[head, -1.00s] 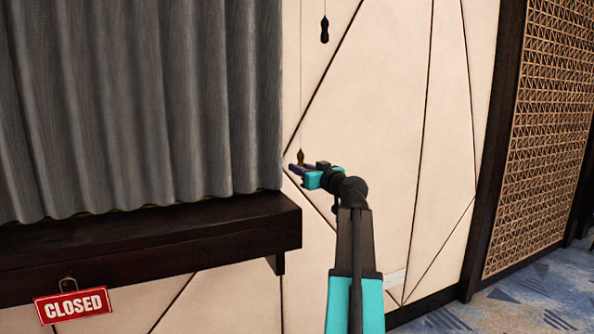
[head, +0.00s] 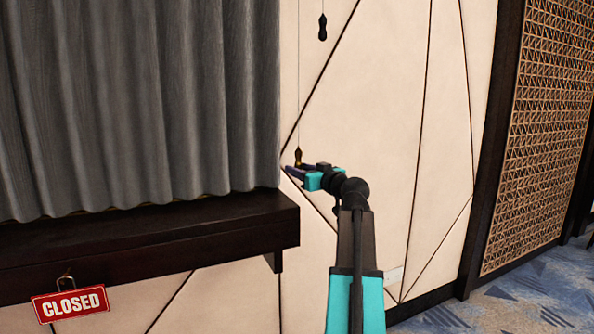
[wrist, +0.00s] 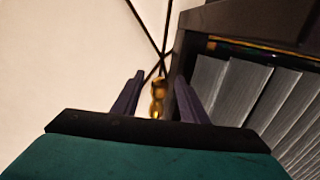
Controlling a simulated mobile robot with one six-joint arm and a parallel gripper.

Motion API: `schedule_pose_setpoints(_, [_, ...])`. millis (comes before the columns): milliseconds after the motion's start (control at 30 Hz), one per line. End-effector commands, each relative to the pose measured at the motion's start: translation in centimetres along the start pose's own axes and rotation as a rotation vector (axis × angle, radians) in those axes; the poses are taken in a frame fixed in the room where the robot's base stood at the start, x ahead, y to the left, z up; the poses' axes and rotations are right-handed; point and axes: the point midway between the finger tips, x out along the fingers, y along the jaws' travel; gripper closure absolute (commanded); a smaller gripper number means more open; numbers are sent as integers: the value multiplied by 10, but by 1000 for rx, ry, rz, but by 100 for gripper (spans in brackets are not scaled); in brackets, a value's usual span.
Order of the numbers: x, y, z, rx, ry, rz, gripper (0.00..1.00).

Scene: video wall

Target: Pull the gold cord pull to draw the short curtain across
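The gold cord pull (head: 298,156) hangs on a thin cord in front of the cream wall, just right of the grey curtain (head: 140,105). My gripper (head: 291,171) is at the pull's lower end in the head view. In the wrist view the pull (wrist: 158,95) shows between the two dark fingers of my gripper (wrist: 158,88), with a gap on each side. The fingers are apart. I cannot tell whether the pull lies fully in between them in depth. The curtain's folds also show at right in the wrist view (wrist: 245,85).
A dark cord pull (head: 322,27) hangs higher and to the right. A dark wooden ledge (head: 150,230) runs below the curtain, with a red CLOSED sign (head: 70,304) hanging at its front. A wooden lattice panel (head: 545,130) stands at right. The wall right of the cords is clear.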

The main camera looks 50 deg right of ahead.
Motion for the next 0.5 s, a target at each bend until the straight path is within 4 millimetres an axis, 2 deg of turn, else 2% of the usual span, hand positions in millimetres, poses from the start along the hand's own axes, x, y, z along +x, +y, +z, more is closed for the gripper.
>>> schedule_pose_setpoints(500, [-64, -2, 1, 0, 0, 1, 60])
